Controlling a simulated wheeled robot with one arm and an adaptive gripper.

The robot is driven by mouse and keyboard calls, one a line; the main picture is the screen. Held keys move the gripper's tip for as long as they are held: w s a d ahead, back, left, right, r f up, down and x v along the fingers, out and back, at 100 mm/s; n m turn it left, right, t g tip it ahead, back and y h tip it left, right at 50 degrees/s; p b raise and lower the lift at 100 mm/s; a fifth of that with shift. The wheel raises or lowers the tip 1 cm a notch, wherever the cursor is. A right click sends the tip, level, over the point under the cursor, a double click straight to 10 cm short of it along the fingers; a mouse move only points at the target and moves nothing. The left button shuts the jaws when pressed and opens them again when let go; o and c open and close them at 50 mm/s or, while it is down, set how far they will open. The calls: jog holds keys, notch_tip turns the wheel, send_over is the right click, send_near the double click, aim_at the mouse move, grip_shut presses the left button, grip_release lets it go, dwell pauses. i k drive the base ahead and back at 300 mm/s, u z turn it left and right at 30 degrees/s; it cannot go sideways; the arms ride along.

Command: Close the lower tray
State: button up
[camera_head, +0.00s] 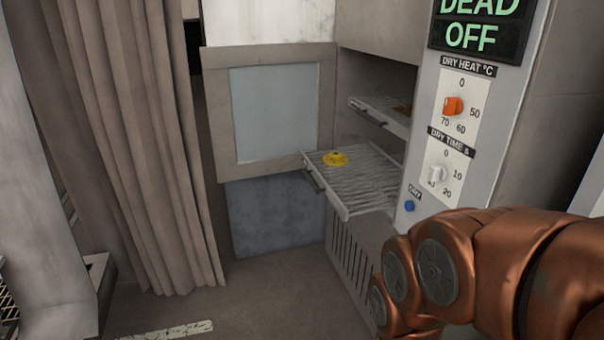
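The lower tray (362,190) is a ridged grey slide-out tray in the cabinet, and it sticks out from the opening. A small yellow round thing (335,159) lies on its back left part. A dark handle (314,180) runs along its left front edge. The upper tray (385,113) sits above it, mostly inside the cabinet, with a brownish thing partly seen on it. My copper arm fills the lower right. My gripper is not visible, so whether it holds anything cannot be seen.
The cabinet door (270,108) with a pale window stands open left of the trays. A control panel (455,130) with orange and white knobs and a blue button (409,206) is to the right. A beige curtain (140,150) hangs left. Floor (255,300) before the cabinet is clear.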

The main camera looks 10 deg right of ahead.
aim_at(311, 167)
jog(key=u, duration=0.7)
jog(key=i, duration=0.85)
jog(key=u, duration=0.15)
